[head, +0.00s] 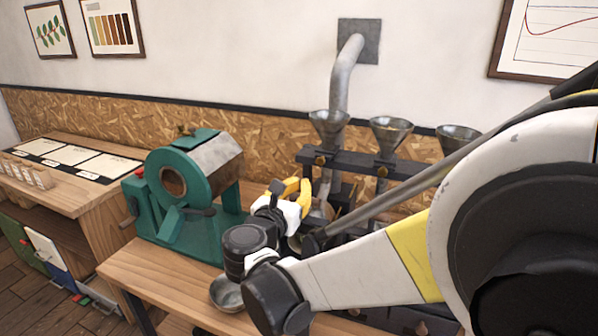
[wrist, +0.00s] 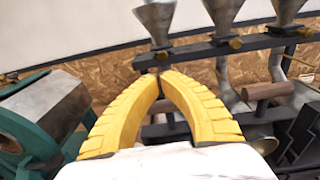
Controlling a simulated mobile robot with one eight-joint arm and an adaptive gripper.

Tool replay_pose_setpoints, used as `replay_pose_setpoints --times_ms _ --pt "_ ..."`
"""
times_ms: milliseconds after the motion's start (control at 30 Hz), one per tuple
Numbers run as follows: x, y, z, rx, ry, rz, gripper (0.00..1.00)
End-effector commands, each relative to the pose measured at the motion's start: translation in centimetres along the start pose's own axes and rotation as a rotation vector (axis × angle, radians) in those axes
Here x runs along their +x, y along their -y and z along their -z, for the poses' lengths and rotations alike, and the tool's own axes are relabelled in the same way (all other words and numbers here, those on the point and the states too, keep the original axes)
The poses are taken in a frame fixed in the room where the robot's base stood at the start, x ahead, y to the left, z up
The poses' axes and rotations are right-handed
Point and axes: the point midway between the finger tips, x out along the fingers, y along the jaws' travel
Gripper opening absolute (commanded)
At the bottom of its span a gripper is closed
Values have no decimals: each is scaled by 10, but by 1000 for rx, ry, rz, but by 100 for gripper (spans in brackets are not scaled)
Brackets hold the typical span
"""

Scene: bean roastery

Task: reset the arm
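My gripper (wrist: 161,74) has two curved yellow fingers. In the wrist view their tips come together, and I see nothing held between them. In the head view my gripper (head: 292,186) is raised above the wooden bench, between the green roaster (head: 190,190) and the funnel rack (head: 350,160). My arm reaches in from the right side of the head view, bent low in front of the rack, and hides part of the rack and bench.
Metal funnels (head: 391,130) stand in the rack, with a grey pipe (head: 345,70) from the wall behind. A metal bowl (head: 228,294) sits on the bench (head: 150,272) below my wrist. A side table (head: 80,190) with cards is at left. Open air lies above the roaster.

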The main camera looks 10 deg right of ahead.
Motion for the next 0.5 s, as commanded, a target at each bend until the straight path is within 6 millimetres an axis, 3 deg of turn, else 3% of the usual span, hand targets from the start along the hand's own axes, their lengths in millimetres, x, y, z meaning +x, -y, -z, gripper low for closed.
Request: replay_pose_setpoints --times_ms 167,267,367,500 --pt "-9 13 3 79 -42 13 0" --pt "-10 43 15 288 -147 55 0" --pt "-21 86 35 632 -299 149 0" --pt "-58 136 69 1196 -499 362 0"
